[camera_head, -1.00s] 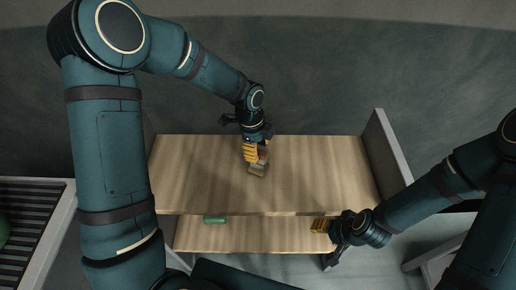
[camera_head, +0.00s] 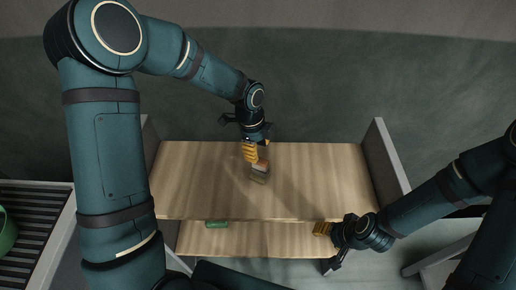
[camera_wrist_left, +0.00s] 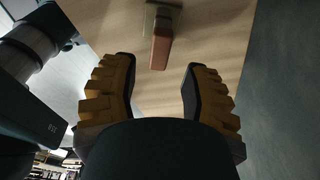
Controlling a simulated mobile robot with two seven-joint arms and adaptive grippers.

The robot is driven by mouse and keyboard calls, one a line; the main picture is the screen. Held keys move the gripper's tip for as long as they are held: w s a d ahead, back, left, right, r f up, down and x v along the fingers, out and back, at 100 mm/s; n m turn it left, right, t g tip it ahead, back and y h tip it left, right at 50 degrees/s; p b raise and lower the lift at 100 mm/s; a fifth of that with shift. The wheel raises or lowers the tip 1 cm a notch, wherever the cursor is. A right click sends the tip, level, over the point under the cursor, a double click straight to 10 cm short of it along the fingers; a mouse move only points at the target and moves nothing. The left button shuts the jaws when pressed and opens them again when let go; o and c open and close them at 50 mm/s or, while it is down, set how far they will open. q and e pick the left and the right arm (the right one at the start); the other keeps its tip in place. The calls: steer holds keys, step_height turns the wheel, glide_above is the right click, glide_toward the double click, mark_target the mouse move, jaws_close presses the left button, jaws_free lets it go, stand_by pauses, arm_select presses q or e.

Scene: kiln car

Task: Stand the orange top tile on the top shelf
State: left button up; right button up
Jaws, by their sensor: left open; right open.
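The orange tile (camera_head: 261,167) is on the wooden top shelf (camera_head: 320,180), against a beige-grey piece (camera_head: 258,176). In the left wrist view the tile (camera_wrist_left: 161,46) shows as a narrow reddish block, with the beige piece (camera_wrist_left: 160,18) just beyond it. My left gripper (camera_head: 252,155) is open and empty behind the tile. In the wrist view its fingers (camera_wrist_left: 158,85) are apart, with the tile ahead of the gap between them and not touching either finger. My right gripper (camera_head: 323,229) is open at the lower shelf; its fingertips are partly hidden.
A green piece (camera_head: 216,224) lies on the lower shelf (camera_head: 250,240), partly under the top shelf's edge. Grey side panels (camera_head: 388,155) bound the shelves. A dark slatted rack (camera_head: 25,235) with a green object (camera_head: 6,232) is at left. Most of the top shelf is clear.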

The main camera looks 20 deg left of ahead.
arm_select(q)
steer(key=shift+a+r+p, duration=0.1)
steer(key=shift+r+p, duration=0.2)
steer(key=shift+r, duration=0.2)
step_height(320, 180, up, 12)
steer(key=a, duration=0.1)
steer(key=shift+w+a, duration=0.15)
steer(key=shift+a, duration=0.25)
steer(key=shift+f, duration=0.15)
